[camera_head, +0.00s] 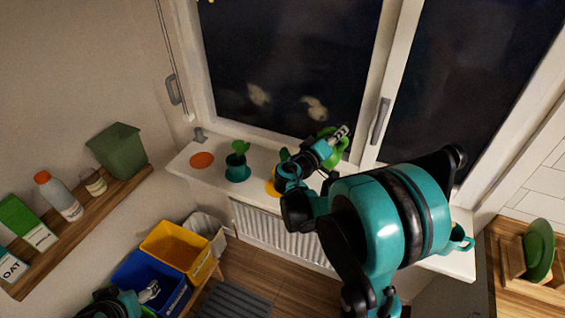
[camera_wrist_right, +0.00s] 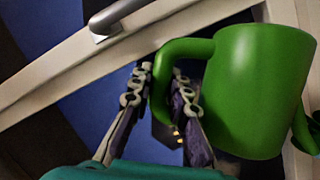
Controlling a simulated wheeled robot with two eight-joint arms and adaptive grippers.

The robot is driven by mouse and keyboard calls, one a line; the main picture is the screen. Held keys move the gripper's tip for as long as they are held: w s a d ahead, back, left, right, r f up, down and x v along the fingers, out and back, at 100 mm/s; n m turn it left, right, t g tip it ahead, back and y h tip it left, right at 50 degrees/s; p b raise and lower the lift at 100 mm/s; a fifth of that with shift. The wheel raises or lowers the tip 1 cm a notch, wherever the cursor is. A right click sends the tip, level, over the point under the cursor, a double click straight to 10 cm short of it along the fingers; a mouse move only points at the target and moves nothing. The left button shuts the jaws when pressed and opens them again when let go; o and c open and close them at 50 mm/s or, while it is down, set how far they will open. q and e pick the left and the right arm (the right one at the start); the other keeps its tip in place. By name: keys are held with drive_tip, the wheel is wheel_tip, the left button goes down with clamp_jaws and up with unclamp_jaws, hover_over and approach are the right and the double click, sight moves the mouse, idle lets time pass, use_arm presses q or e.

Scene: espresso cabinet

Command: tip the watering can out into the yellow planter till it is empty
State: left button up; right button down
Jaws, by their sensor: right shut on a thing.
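The green watering can (camera_wrist_right: 258,90) fills the right side of the right wrist view, with a bit of its spout at the right edge. My right gripper (camera_wrist_right: 163,75) is shut on its handle, one finger on each side. In the head view the can (camera_head: 333,154) is partly behind my gripper (camera_head: 340,134), above the windowsill. A yellow edge (camera_head: 271,187) on the sill, mostly hidden by my right arm, appears to be the yellow planter. No water is visible. My left gripper (camera_head: 149,291) is at the lower left; its finger gap is unclear.
A teal pot with a plant (camera_head: 238,172) and an orange disc (camera_head: 202,160) stand on the sill (camera_head: 185,169). The window and its handle (camera_head: 380,120) are close behind my right gripper. A teal cup (camera_head: 459,240) is at the sill's right end. Yellow (camera_head: 170,243) and blue bins stand below.

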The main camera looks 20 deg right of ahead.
drive_tip(key=shift+w+a+r+n, duration=0.4)
drive_tip(key=shift+a+r, duration=0.05)
drive_tip(key=shift+r, duration=0.1)
drive_tip(key=s+d+f+m+y+b, duration=0.2)
drive_tip(key=s+d+f+m+b, duration=0.2)
drive_tip(key=f, duration=0.5)
drive_tip(key=s+d+f+m+t+y+b, duration=0.1)
drive_tip(key=s+d+f+m+b, duration=0.3)
drive_tip(key=f, duration=0.5)
drive_tip(key=shift+d+f+m+y+b, duration=0.2)
drive_tip(key=shift+d+m+y+b, duration=0.2)
drive_tip(key=shift+d+y+b, duration=0.6)
